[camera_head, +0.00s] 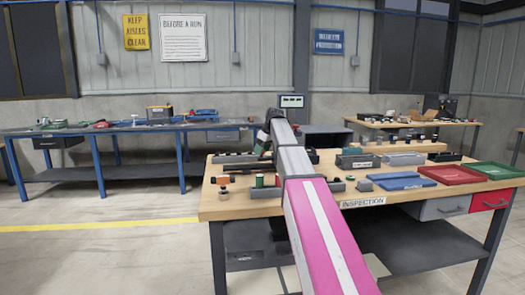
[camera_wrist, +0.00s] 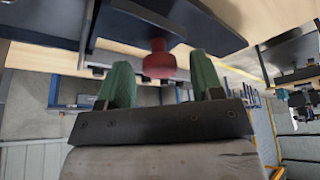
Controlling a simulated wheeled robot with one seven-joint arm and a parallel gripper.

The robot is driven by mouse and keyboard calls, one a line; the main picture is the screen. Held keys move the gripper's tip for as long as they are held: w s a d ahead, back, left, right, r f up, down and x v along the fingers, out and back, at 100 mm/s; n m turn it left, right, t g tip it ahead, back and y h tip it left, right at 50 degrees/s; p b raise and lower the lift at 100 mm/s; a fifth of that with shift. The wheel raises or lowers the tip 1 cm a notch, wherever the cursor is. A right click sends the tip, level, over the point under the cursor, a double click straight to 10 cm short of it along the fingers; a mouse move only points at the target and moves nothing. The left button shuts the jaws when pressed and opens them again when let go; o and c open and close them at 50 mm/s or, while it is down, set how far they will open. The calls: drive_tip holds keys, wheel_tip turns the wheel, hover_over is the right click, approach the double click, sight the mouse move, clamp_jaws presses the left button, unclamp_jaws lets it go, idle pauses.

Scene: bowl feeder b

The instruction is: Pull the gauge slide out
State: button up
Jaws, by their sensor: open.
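A red round knob (camera_wrist: 158,62) on a short dark stem shows in the wrist view, in front of a dark grey plate-like part (camera_wrist: 185,20). I cannot tell for sure that the knob belongs to the gauge slide. My gripper (camera_wrist: 162,78) is open, with one green fingertip to the left of the knob and one to the right. There is a visible gap on both sides. In the head view my arm hides most of my gripper above the inspection table (camera_head: 408,197), and the knob cannot be made out there.
A dark long bar (camera_head: 233,169) lies at the table's back left. The floor at left is clear.

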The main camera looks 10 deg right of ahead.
drive_tip(key=shift+f, duration=0.1)
clamp_jaws()
drive_tip(key=a, duration=2.4)
drive_tip(key=shift+a, duration=0.25)
unclamp_jaws()
drive_tip(key=shift+a, duration=0.15)
drive_tip(key=v, duration=1.1)
drive_tip(key=shift+f, duration=0.1)
